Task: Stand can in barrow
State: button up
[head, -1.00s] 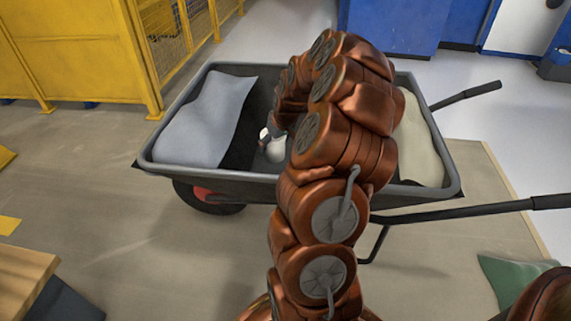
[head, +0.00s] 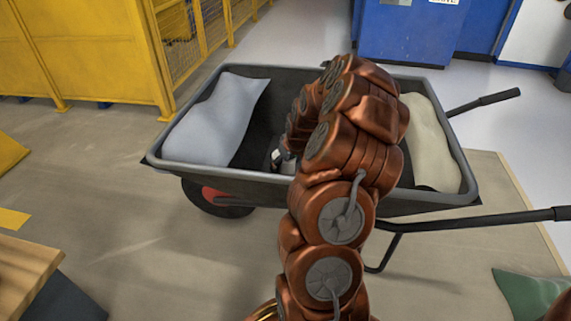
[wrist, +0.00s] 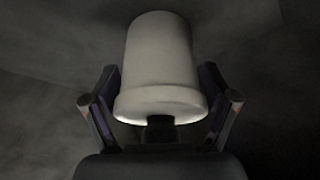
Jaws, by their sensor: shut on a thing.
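The can (wrist: 160,60), pale and cylindrical with a wider rim at its near end, sits between the two fingers of my gripper (wrist: 160,108) in the wrist view. The fingers are shut on it, one on each side. The dark grey barrow (head: 235,180) stands ahead in the head view. My gripper (head: 281,157) is down inside its tray, between two sacks. My arm hides most of the gripper there, and the can barely shows. I cannot tell whether the can touches the tray floor.
A grey-blue sack (head: 215,120) fills the tray's left end and a cream sack (head: 432,145) its right end. A yellow fenced cage (head: 90,50) stands back left, blue cabinets (head: 410,35) at the back. A wooden top (head: 25,275) is front left, a green cloth (head: 525,295) front right.

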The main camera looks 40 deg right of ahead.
jog(key=o, duration=1.6)
jog(key=p+v, duration=0.4)
jog(key=v, duration=0.8)
jog(key=shift+r, duration=0.1)
